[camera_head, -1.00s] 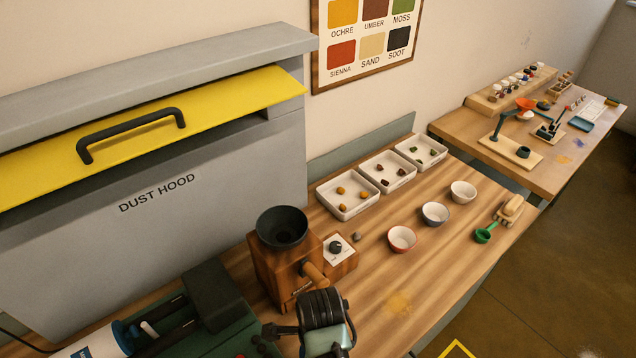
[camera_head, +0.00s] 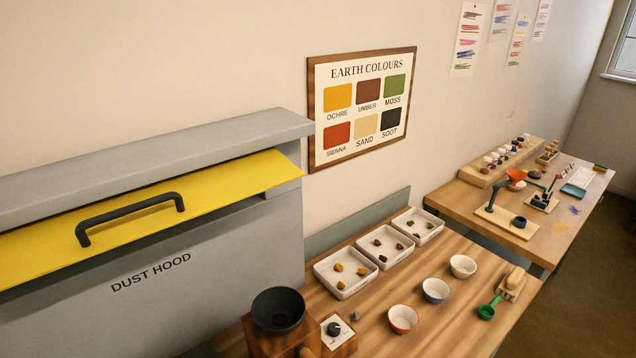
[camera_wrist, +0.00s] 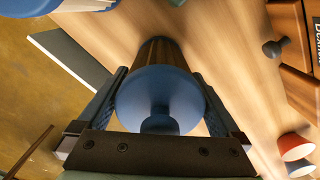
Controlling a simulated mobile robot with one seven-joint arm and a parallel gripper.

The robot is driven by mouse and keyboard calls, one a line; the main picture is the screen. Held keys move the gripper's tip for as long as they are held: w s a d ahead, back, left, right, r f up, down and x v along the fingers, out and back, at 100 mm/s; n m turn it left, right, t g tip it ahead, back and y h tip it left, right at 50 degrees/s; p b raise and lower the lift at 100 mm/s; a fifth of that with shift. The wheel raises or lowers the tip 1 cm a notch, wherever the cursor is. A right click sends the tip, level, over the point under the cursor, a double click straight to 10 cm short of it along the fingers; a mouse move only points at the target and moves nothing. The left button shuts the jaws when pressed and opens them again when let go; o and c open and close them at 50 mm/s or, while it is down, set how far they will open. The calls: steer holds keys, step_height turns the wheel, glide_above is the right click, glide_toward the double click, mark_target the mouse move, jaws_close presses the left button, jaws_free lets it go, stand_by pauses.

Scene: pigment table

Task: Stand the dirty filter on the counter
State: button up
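In the wrist view a filter (camera_wrist: 158,85) with a round blue end and a dark brown pleated body lies between my fingers. My gripper (camera_wrist: 160,72) has one finger close against each side of it, and it looks gripped. The blue end faces the camera and hides most of the body and its far end. I cannot tell whether that far end touches the wooden counter (camera_wrist: 215,40) beyond. The counter (camera_head: 455,310) also shows in the head view, where neither filter nor gripper is visible.
The grey dust hood (camera_head: 230,240) stands at left with its yellow panel (camera_head: 230,180) raised. A wooden grinder with a black hopper (camera_head: 278,310), several white trays (camera_head: 345,290) and three bowls (camera_head: 435,290) occupy the counter. A second table (camera_head: 560,230) stands farther right.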

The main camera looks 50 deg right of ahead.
steer(key=shift+r, duration=0.1)
step_height(320, 180, up, 12)
steer(key=shift+r+b, duration=0.1)
steer(key=shift+b, duration=0.4)
